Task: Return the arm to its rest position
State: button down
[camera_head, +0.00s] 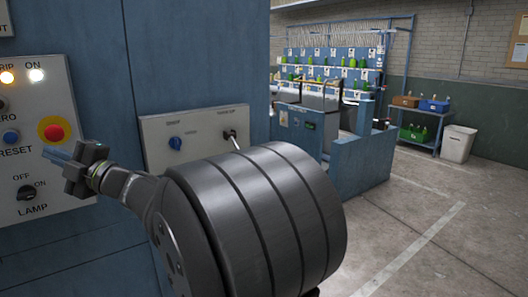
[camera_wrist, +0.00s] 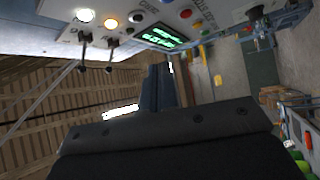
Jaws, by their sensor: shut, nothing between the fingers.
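My gripper (camera_head: 50,155) is in front of the left control panel in the head view, its narrow fingers pointing left. The fingers are together with nothing between them. They lie just below the red button (camera_head: 53,132) in the picture, and I cannot tell whether they touch the panel. My arm's thick grey links fill the lower middle and hide part of the cabinet. In the wrist view my closed dark fingers (camera_wrist: 162,88) stick up from the dark gripper body, seen against the room.
The left panel (camera_head: 85,120) has a lit orange lamp (camera_head: 6,77), a lit white lamp (camera_head: 36,75) and a lamp switch (camera_head: 26,192). A second panel (camera_head: 185,125) sits behind my arm. A blue low wall (camera_head: 362,160) and open floor (camera_head: 430,230) lie to the right.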

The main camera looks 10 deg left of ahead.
jog(key=s+a+f+m+t+h, duration=0.1)
jog(key=a+f+m+t, duration=0.3)
jog(key=f+m+t, duration=0.1)
jog(key=s+a+f+m+t+h, duration=0.1)
jog(key=s+a+f+m+t, duration=0.1)
jog(key=a+f+m+t, duration=0.2)
jog(key=shift+a+f+m+t, duration=0.15)
jog(key=shift+f+m+t, duration=1.15)
jog(key=shift+f+m, duration=1.3)
jog(key=shift+f+n, duration=0.2)
jog(key=shift+n, duration=0.1)
jog(key=w+d+r+n+g+y, duration=0.1)
jog(key=d+r+n+g, duration=0.1)
jog(key=r+n+g, duration=0.2)
jog(key=w+d+r+n+g+y, duration=0.1)
jog(key=r+n+g, duration=0.3)
jog(key=r, duration=0.4)
jog(key=shift+d+n+g+y, duration=0.4)
jog(key=shift+d+n+y, duration=0.2)
jog(key=shift+d+n, duration=0.3)
jog(key=shift+f, duration=0.1)
